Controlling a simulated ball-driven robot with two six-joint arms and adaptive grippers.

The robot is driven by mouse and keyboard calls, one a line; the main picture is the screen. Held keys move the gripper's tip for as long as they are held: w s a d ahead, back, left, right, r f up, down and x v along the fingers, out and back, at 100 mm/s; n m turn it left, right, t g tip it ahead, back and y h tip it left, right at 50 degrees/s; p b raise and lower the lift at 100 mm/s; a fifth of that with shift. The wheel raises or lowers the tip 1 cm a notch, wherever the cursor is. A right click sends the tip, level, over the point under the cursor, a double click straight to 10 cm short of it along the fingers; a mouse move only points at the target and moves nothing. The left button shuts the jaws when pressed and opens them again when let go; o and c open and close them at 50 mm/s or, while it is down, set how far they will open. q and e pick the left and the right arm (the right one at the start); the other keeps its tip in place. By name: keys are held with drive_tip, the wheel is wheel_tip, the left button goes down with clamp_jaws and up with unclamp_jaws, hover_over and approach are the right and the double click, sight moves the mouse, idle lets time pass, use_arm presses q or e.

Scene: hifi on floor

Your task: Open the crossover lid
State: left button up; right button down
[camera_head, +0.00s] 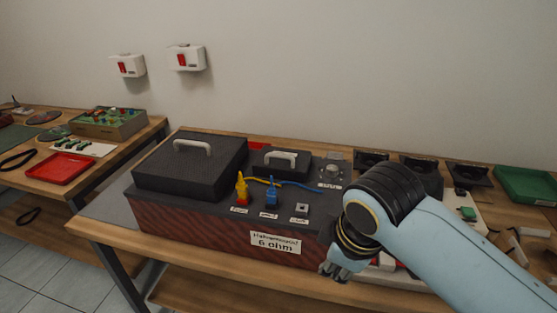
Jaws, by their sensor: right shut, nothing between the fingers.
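A dark speaker box (215,222) with reddish-brown sides lies on the bench, with a "6 ohm" label on its front. A large black lid (180,172) with a white handle sits flat on its left part. A smaller black lid (275,167) with a white handle sits flat behind the yellow and blue connectors. I cannot read which lid is the crossover's. My right gripper (340,270) is shut and empty, at the front right of the box, apart from both handles. My right arm hides the box's right end. My left gripper is out of view.
A yellow connector (242,190) and a blue connector (272,197) stand up with wires in front of the small lid. A knob (333,171) is right of it. Black parts (418,166) and a green tray (527,186) are at right. A side bench holds a red tray (61,168).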

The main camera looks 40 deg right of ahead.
drive_tip(key=w+d+r+n, duration=0.2)
drive_tip(key=w+r+n, duration=0.1)
drive_tip(key=w+n, duration=0.8)
drive_tip(key=n+g+h+p, duration=0.1)
drive_tip(key=n+p, duration=0.1)
drive_tip(key=n, duration=0.7)
approach(276, 169)
drive_tip(key=s+a, duration=0.3)
drive_tip(key=s, duration=0.1)
drive_tip(key=x, duration=0.8)
drive_tip(key=shift+w+a+f, duration=0.1)
drive_tip(key=shift+w+d+r, duration=0.45)
drive_tip(key=shift+w+d, duration=0.25)
drive_tip(key=shift+d, duration=0.1)
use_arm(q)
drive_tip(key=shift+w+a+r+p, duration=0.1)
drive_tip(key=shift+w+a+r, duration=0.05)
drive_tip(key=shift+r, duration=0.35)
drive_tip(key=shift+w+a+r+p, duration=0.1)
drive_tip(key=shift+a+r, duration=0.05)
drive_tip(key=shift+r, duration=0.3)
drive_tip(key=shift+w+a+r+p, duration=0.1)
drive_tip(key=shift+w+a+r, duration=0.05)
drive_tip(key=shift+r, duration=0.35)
use_arm(e)
drive_tip(key=shift+w+d+r, duration=0.4)
drive_tip(key=shift+w+d, duration=0.05)
drive_tip(key=shift+d, duration=0.1)
